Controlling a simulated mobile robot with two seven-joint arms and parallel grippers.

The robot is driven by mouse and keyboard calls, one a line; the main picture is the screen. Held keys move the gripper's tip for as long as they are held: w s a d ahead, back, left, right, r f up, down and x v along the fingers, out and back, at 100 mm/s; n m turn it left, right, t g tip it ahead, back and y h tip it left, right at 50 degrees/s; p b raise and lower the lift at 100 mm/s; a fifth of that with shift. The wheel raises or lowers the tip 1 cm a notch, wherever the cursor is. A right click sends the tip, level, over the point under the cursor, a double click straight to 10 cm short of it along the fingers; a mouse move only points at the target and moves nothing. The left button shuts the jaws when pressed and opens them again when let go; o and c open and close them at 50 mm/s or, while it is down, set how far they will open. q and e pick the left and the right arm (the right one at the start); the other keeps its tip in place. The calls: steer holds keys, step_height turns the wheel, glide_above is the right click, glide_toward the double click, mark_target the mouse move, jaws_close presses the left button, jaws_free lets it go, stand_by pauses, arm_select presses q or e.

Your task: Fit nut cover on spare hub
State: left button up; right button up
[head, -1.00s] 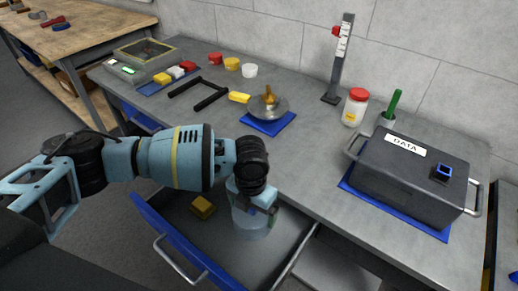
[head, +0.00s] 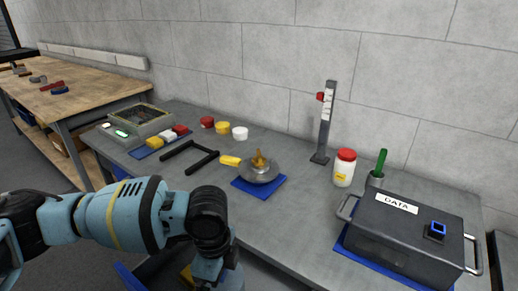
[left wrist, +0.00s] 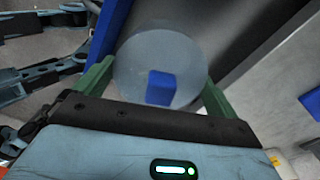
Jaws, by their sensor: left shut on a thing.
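My left gripper (left wrist: 160,85) is shut on a translucent round cover (left wrist: 135,68), which I take as the nut cover. Its green fingers are on either side of it in the left wrist view, and a small blue square shows on or through it. In the head view the cover (head: 232,279) is partly hidden by my gripper, low by the open drawer, in front of and below the hub. My right gripper is not in view.
The open drawer (head: 130,276) holds a yellow block (head: 187,275). A black frame (head: 186,152) and yellow piece (head: 230,160) lie left of the hub. A gauge stand (head: 324,125), red-lidded jar (head: 344,168) and DATA box (head: 400,235) stand right. Bench in front of the hub is clear.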

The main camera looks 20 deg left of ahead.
arm_select(q)
steer(key=n, duration=0.2)
steer(key=s+a+r+n, duration=0.1)
steer(key=shift+r+n, duration=0.15)
steer(key=shift+n, duration=0.25)
steer(key=n, duration=0.1)
steer(key=s+r+n, duration=0.1)
steer(key=n, duration=0.1)
steer(key=a+n, duration=0.1)
steer(key=n, duration=0.1)
steer(key=shift+s+r, duration=0.2)
steer(key=shift+r, duration=0.1)
steer(key=n, duration=0.2)
steer(key=s+r+n, duration=0.1)
steer(key=n, duration=0.1)
steer(key=shift+a, duration=0.35)
steer(key=n, duration=0.1)
steer(key=s+r+n, duration=0.1)
steer(key=n, duration=0.1)
steer(key=a+n, duration=0.1)
steer(key=n, duration=0.1)
steer(key=shift+s+r, duration=0.2)
steer(key=shift+s, duration=0.05)
steer(key=shift+w, duration=0.15)
